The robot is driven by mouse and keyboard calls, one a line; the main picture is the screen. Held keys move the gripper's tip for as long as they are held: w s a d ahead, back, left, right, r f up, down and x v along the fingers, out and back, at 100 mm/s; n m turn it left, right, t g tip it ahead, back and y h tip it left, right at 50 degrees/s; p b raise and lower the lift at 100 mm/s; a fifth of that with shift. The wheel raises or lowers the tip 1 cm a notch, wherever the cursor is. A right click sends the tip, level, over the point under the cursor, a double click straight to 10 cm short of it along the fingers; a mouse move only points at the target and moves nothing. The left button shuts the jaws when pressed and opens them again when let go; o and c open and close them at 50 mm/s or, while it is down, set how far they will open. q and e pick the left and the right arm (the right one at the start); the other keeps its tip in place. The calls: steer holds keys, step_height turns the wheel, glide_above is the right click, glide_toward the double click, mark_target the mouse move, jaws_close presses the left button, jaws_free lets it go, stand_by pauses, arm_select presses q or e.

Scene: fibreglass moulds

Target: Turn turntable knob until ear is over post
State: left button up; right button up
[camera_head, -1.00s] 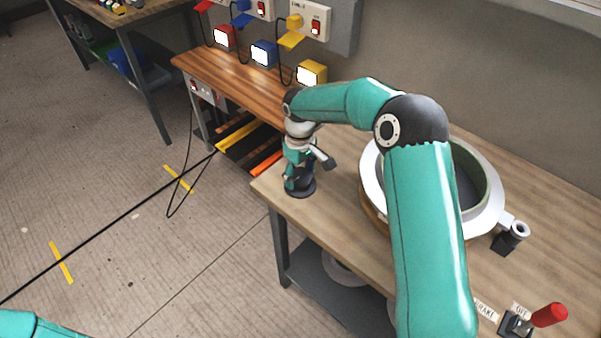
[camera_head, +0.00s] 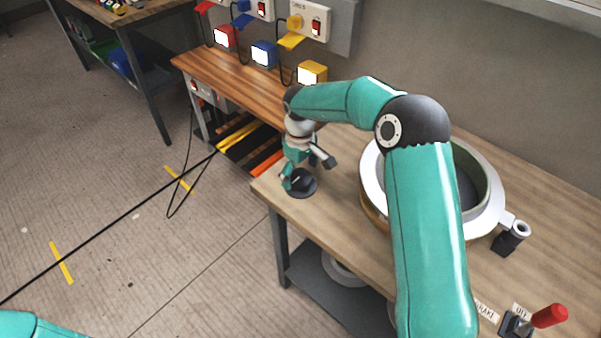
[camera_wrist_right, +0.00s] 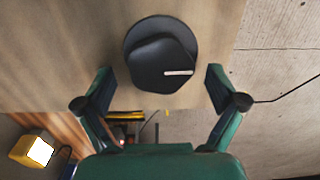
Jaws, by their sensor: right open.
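The turntable knob (camera_head: 303,184) is a round black disc with a raised grip near the bench's left corner. In the wrist view the knob (camera_wrist_right: 148,41) shows a white mark pointing right. My right gripper (camera_head: 307,173) is open at the knob; in the wrist view its fingers (camera_wrist_right: 159,72) stand apart on either side, not touching it. The turntable's round white-rimmed mould (camera_head: 372,190) is partly hidden by my right arm. A light ear (camera_head: 508,220) juts from its right side, beside a dark upright post (camera_head: 508,241); whether it is over the post I cannot tell. My left gripper is out of view.
A red-handled lever (camera_head: 549,316) stands at the bench's front right by small labels. A narrow wooden shelf (camera_head: 215,75) behind left carries red, blue and yellow boxes. The wooden bench top (camera_head: 335,160) is clear around the knob. A black cable crosses the floor.

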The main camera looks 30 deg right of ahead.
mark_target(300, 176)
step_height(300, 176, up, 12)
steer(key=shift+f, duration=0.25)
stand_by(0.5)
